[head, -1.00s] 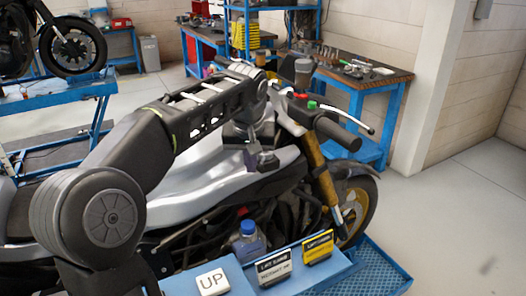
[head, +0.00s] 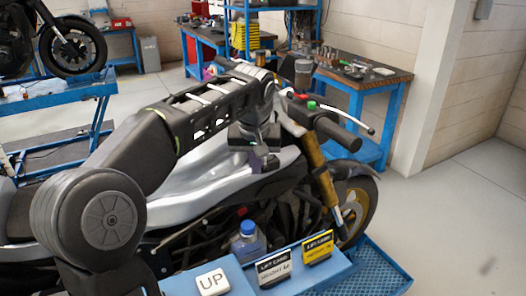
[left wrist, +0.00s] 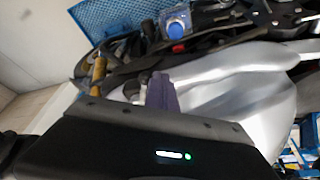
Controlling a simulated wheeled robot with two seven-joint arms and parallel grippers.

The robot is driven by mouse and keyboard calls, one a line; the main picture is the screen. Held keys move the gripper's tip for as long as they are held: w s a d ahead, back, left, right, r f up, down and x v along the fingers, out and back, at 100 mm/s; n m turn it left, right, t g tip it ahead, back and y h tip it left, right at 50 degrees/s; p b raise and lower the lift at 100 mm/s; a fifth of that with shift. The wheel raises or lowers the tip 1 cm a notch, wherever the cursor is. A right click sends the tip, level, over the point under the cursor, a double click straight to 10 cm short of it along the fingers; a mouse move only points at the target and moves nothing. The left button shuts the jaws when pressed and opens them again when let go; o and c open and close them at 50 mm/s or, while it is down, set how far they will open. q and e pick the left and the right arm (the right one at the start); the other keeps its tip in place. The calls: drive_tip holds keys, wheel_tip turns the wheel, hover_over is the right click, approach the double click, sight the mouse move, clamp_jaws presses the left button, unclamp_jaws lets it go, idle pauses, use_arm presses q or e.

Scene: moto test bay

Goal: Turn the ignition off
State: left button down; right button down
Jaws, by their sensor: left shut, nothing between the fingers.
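The silver motorcycle (head: 190,180) stands on a blue lift, its handlebar grip (head: 338,135) pointing to the right. A red switch (head: 300,97) and a green button (head: 312,105) sit on the handlebar. I cannot make out the ignition or its key; my left arm covers part of the cockpit. My left gripper (head: 270,164) is over the silver tank, beside the fork, with its fingers shut and empty. In the left wrist view its purple-grey fingers (left wrist: 162,92) are together in front of the silver bodywork (left wrist: 235,85). My right gripper is not in view.
A white UP button (head: 212,281), a black card (head: 273,268) and a yellow card (head: 317,247) sit on the blue lift edge. A blue-capped bottle (head: 247,235) is beside the engine. A workbench (head: 375,82) stands behind the handlebar. Open floor (head: 455,200) lies to the right.

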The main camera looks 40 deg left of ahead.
use_arm(q)
drive_tip(key=shift+d, duration=0.2)
drive_tip(key=shift+w+d, duration=0.2)
drive_tip(key=shift+d, duration=0.35)
drive_tip(key=shift+w+d, duration=0.3)
drive_tip(key=shift+d, duration=0.2)
drive_tip(key=shift+w+d+p, duration=0.1)
drive_tip(key=shift+p, duration=0.2)
drive_tip(key=shift+w+d, duration=0.3)
drive_tip(key=shift+d, duration=0.05)
idle(0.3)
drive_tip(key=shift+r, duration=0.1)
